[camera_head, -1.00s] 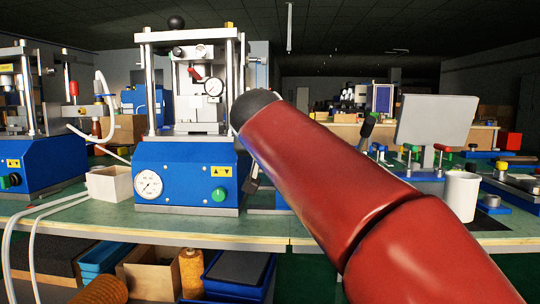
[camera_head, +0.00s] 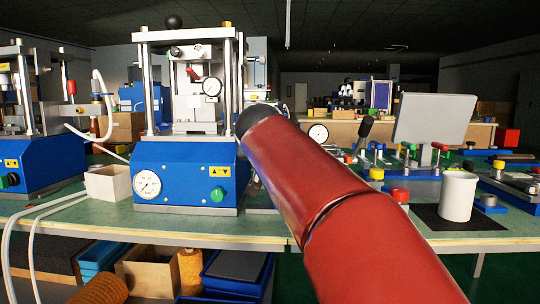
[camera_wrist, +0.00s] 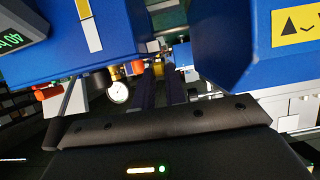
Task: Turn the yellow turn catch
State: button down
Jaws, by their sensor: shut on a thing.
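My gripper (camera_wrist: 161,70) shows in the wrist view as two dark, narrow fingers reaching away between two blue housings. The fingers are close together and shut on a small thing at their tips. The hold itself is too small and dark to make out. In the head view my red arm reaches to the right side of the blue press (camera_head: 186,172) and hides the gripper and the catch.
A white box (camera_head: 108,184) stands left of the press. A white cup (camera_head: 458,197) stands on a black mat (camera_head: 428,216) at the right. A grey panel (camera_head: 434,120) and several coloured knobs are behind it. In the wrist view a round gauge (camera_wrist: 118,92) is left of the fingers.

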jog(key=shift+d+r+p, duration=0.15)
jog(key=shift+p, duration=0.2)
jog(key=shift+w+d+n+g+y+p, duration=0.15)
jog(key=shift+d+n+y+p, duration=0.25)
jog(key=shift+n+y+p, duration=0.65)
jog(key=shift+s+d+n+g+y+p, duration=0.15)
jog(key=shift+d+n+y+p, duration=0.2)
jog(key=shift+n+y+p, duration=0.65)
jog(key=shift+w+d+f+n+g+y+b, duration=0.15)
jog(key=shift+n+g+y+b, duration=0.15)
jog(key=shift+y, duration=0.3)
jog(key=shift+w+d+f+n+g+y+b, duration=0.15)
jog(key=shift+n+y, duration=0.2)
jog(key=shift+y, duration=0.2)
jog(key=n+y, duration=0.1)
jog(key=n+g+b, duration=0.1)
jog(key=y+b, duration=0.1)
jog(key=shift+w+d+n+g+y, duration=0.25)
jog(key=shift+d+n+y, duration=0.05)
jog(key=shift+d+n, duration=0.1)
jog(key=n+g+y, duration=0.1)
jog(key=n+g, duration=0.1)
jog(key=n+y+p, duration=0.1)
jog(key=shift+w+d+r+g+y, duration=0.25)
jog(key=shift+w+d+g+y, duration=0.05)
jog(key=shift+w+d+g, duration=0.1)
jog(key=shift+w+n+g+y+p, duration=0.25)
jog(key=shift+n+g+y+p, duration=0.35)
jog(key=shift+n+g, duration=0.5)
jog(key=shift+f, duration=0.1)
